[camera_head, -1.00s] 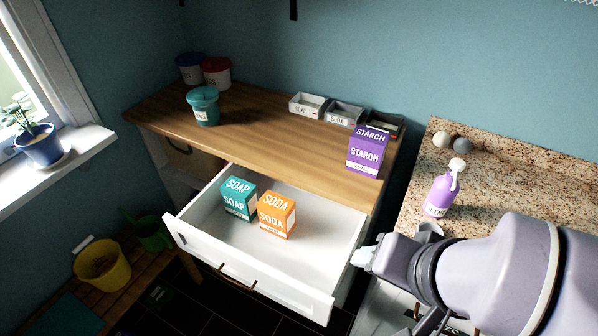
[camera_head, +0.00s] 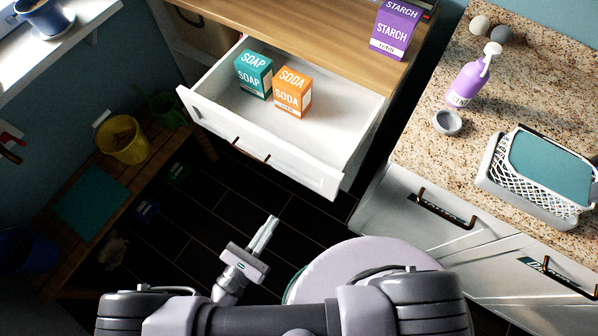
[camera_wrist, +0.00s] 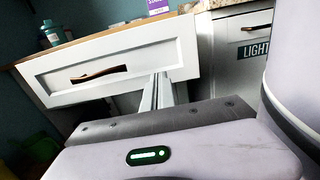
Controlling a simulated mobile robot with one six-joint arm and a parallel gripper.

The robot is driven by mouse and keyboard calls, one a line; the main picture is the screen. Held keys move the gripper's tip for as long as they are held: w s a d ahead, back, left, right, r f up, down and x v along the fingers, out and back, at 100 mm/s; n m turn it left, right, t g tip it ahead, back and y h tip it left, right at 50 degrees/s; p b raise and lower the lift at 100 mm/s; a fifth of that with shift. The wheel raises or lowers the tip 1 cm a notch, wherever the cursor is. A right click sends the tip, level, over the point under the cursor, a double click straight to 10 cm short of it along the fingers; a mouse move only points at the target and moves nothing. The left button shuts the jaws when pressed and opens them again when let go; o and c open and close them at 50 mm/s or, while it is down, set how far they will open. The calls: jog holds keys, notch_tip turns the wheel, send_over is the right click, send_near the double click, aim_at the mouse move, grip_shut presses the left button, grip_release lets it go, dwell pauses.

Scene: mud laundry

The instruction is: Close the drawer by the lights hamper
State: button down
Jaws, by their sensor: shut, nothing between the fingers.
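The white drawer (camera_head: 262,148) under the wooden top stands open in the head view. It holds a teal soap box (camera_head: 253,74) and an orange soda box (camera_head: 292,93). Its front and dark handle also show in the wrist view (camera_wrist: 150,58). My gripper (camera_head: 265,232) is shut and empty, in front of and below the drawer front, apart from it in the head view. In the wrist view its fingers reach up toward the lower right part of the drawer front. A white front labelled "LIGHT" (camera_wrist: 256,50), its word cut off, is right of the drawer in the wrist view.
A purple starch box (camera_head: 396,30) stands on the wooden top (camera_head: 300,28). The speckled counter (camera_head: 445,120) at right holds a purple bottle (camera_head: 470,78), a small grey cup (camera_head: 447,122) and a white basket (camera_head: 540,170). A low wooden bench with a yellow bucket (camera_head: 123,140) is at left. Dark floor lies between.

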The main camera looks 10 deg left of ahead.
aim_at(304, 175)
jog(key=b+x, duration=0.3)
jog(key=x, duration=1)
jog(key=shift+w+d, duration=0.2)
jog(key=shift+w, duration=0.1)
jog(key=shift+w+r, duration=0.1)
